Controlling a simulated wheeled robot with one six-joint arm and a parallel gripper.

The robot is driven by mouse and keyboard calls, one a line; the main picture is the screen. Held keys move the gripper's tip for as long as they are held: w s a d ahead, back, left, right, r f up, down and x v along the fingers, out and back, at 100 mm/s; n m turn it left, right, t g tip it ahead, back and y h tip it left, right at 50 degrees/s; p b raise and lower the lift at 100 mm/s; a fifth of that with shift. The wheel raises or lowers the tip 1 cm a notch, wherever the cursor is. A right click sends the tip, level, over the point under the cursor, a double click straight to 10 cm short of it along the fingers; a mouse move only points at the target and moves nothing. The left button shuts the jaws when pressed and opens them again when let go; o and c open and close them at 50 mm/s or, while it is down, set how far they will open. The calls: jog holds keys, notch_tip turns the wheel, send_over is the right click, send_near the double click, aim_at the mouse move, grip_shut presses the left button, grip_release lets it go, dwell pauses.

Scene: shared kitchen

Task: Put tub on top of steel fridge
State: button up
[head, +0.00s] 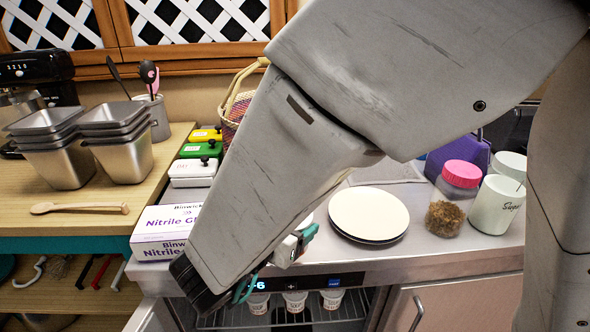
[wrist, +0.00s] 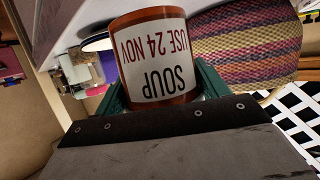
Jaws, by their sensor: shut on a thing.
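The tub (wrist: 155,60) is an orange-brown container with a white label reading "SOUP USE 24 NOV", upside down in the wrist view. My gripper (wrist: 163,88) is shut on it, with a teal finger on each side.
On the steel top are a glove box (head: 165,238), stacked plates (head: 368,214), a pink-lidded jar (head: 455,195) and a white canister (head: 495,205). Coloured boxes (head: 200,150) and a woven basket (head: 232,108) stand behind. Steel pans (head: 120,155) sit on the left table. Bare steel shows in front of the plates.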

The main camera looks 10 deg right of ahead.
jog(key=shift+w+a+f, duration=0.1)
jog(key=shift+w+f, duration=0.65)
jog(key=shift+w, duration=0.9)
jog(key=shift+w+a+f, duration=0.1)
jog(key=shift+w+f, duration=0.6)
jog(key=shift+w, duration=1)
jog(key=shift+w+a+f, duration=0.1)
jog(key=shift+w+f, duration=0.65)
jog(key=shift+w, duration=0.9)
jog(key=shift+f, duration=0.1)
jog(key=o, duration=1.2)
